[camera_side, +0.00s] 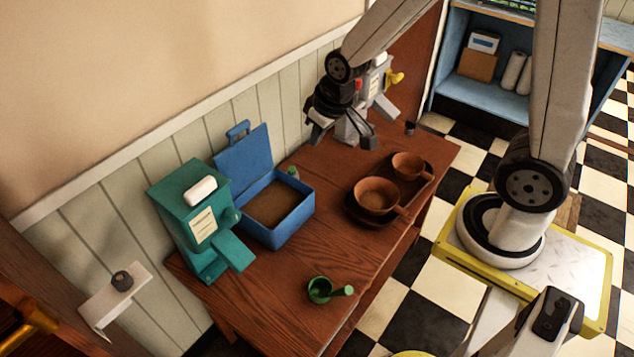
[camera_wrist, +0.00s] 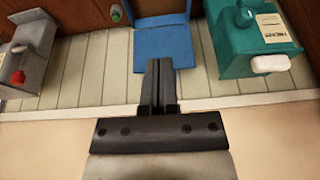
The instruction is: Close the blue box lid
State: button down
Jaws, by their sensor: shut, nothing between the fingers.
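The blue box (camera_side: 290,222) stands on the wooden table, open at the top with a brown inside. Its blue lid (camera_side: 246,160) stands raised at the back, near the wall, with a handle on its upper edge. In the wrist view the lid (camera_wrist: 163,46) lies beyond my fingertips, and part of the box shows at the top edge. My gripper (camera_side: 318,132) is above the table, right of the box and higher than the lid in the side view. Its fingers (camera_wrist: 160,68) are shut and empty. Whether they touch the lid cannot be told from the wrist view alone; the side view shows them apart.
A teal machine (camera_side: 180,215) stands close left of the box. A grey machine (camera_side: 372,92) is behind my gripper. Two brown cups (camera_side: 376,197) sit on a dark tray to the right. A green cup (camera_side: 320,290) is at the front. The panelled wall (camera_side: 180,150) runs behind the lid.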

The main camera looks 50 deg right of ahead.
jog(key=w+d+f+t, duration=0.1)
jog(key=w+d+t, duration=0.1)
jog(key=w, duration=1.9)
jog(key=shift+w+d+t, duration=0.3)
jog(key=shift+t, duration=0.4)
jog(key=shift+w+f, duration=0.1)
jog(key=shift+f, duration=0.05)
jog(key=x, duration=0.9)
jog(key=shift+w+f, duration=0.15)
jog(key=shift+f, duration=0.1)
jog(key=shift+d, duration=0.2)
